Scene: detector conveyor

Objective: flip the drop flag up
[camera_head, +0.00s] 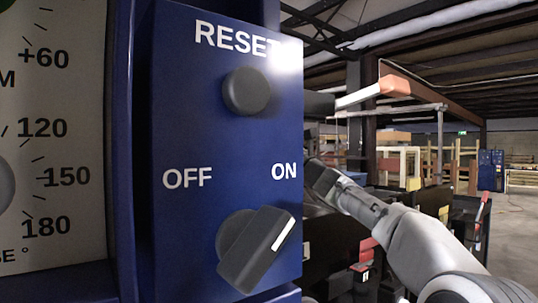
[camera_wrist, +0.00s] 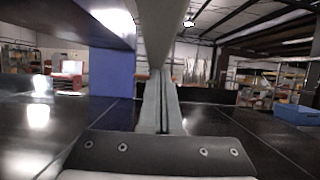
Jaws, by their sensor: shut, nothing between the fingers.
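A pale bar with an orange-red end block (camera_head: 396,86) sticks out from behind the blue control box at upper right in the head view. It may be the drop flag, but I cannot tell for sure. My arm comes in from the lower right, and its end passes behind the box edge, so the fingertips are hidden there. In the wrist view my gripper (camera_wrist: 163,80) is shut and empty. A grey tapering bar (camera_wrist: 163,25) hangs from the top of that view, just above or in front of the fingers; I cannot tell whether they touch.
The blue control box (camera_head: 170,120) stands close, with a RESET button (camera_head: 246,91) and an OFF/ON knob (camera_head: 255,247). A dial (camera_head: 50,130) is at left. Dark flat surfaces flank my fingers in the wrist view. A blue bin (camera_wrist: 298,113) is at right.

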